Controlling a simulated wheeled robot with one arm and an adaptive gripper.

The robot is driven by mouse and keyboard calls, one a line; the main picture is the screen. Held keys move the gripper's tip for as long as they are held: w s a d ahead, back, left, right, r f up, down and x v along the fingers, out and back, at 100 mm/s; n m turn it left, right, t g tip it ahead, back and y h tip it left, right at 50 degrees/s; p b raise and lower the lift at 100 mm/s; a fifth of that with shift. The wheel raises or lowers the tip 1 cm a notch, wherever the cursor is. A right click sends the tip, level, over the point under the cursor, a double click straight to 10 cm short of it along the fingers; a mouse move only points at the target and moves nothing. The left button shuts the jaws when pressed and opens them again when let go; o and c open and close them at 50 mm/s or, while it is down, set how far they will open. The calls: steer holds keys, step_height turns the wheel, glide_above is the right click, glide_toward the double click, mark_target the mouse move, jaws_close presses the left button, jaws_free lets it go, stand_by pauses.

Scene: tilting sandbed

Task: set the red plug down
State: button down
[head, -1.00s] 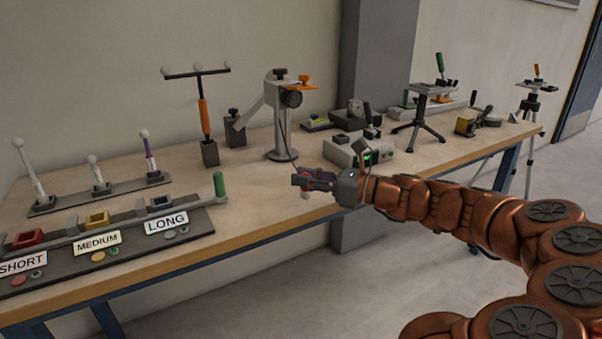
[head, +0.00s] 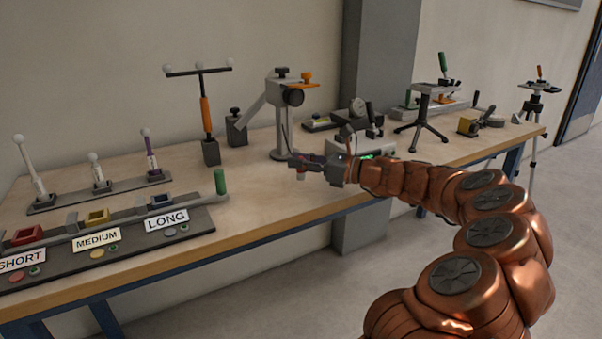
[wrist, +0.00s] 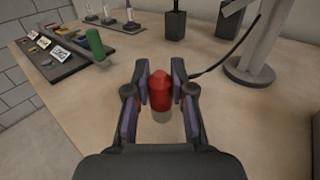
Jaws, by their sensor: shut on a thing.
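The red plug (wrist: 160,90) is between the two fingers of my gripper (wrist: 160,88) in the wrist view. The fingers are shut on it from both sides. A paler part shows at its near lower end. In the head view my gripper (head: 303,161) is over the tabletop, in front of the grey stand. The plug is small there and mostly covered by the fingers. I cannot tell whether the plug touches the wooden table (head: 262,205).
A grey stand with an orange clamp (head: 283,120) is just behind my gripper. A cable hangs from it. The panel with SHORT, MEDIUM and LONG labels (head: 110,240) and a green handle (head: 220,182) lies left. Bare tabletop lies between. A grey box (head: 375,152) is to the right.

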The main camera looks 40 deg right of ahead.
mark_target(301, 171)
steer(key=shift+f+b, duration=0.4)
steer(key=shift+f, duration=1.05)
steer(key=shift+f, duration=0.1)
steer(key=c, duration=1)
jaws_free()
steer(key=shift+f, duration=0.1)
steer(key=shift+s+d+r, duration=0.2)
steer(key=shift+s+r, duration=0.05)
steer(key=shift+s, duration=0.05)
steer(key=p+v, duration=0.2)
steer(key=v, duration=0.9)
steer(key=shift+s, duration=0.15)
